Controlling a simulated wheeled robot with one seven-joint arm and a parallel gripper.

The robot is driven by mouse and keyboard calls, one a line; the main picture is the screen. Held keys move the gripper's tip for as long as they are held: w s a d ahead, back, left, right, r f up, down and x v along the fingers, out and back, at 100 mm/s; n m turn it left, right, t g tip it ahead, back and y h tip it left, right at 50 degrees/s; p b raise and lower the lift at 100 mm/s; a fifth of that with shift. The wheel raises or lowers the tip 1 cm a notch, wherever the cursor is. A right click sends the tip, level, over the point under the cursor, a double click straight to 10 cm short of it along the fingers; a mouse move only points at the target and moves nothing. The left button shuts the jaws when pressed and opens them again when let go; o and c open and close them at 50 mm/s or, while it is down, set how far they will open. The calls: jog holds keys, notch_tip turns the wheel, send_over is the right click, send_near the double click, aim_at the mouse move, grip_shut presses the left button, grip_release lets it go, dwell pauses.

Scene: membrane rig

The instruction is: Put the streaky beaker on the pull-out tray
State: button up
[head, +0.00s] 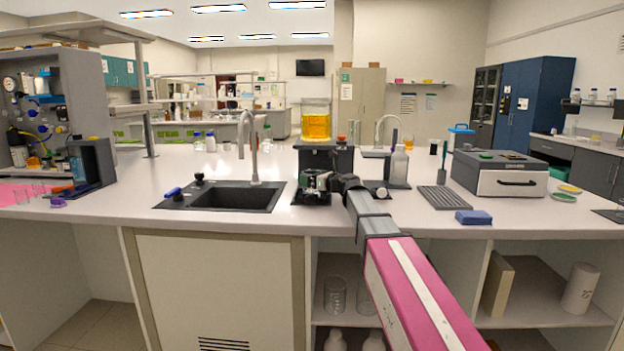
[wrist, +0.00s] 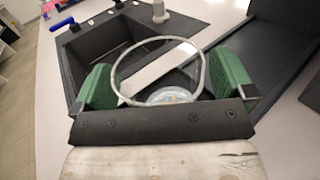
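A clear glass beaker (wrist: 160,72) with a pale round rim is between the green finger pads of my gripper (wrist: 166,82) in the wrist view. Both pads meet its sides, so my gripper is shut on it. I cannot make out streaks clearly on the glass. In the head view, my gripper (head: 315,181) is low in front of a black stand. The black pull-out tray (head: 311,199) lies just below it, at the stand's front. Whether the beaker's base touches the tray is hidden.
The stand (head: 326,158) carries a beaker of orange liquid (head: 316,124). The dark sink (head: 228,198) and tap (head: 254,150) are close on the left. A bottle (head: 398,166), drying mat (head: 444,199) and blue sponge (head: 473,217) are to the right.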

jog(key=shift+r, duration=0.1)
jog(key=shift+s+d, duration=0.2)
jog(key=v, duration=1.1)
jog(key=shift+s+d, duration=0.15)
jog(key=shift+d, duration=0.05)
dwell(0.5)
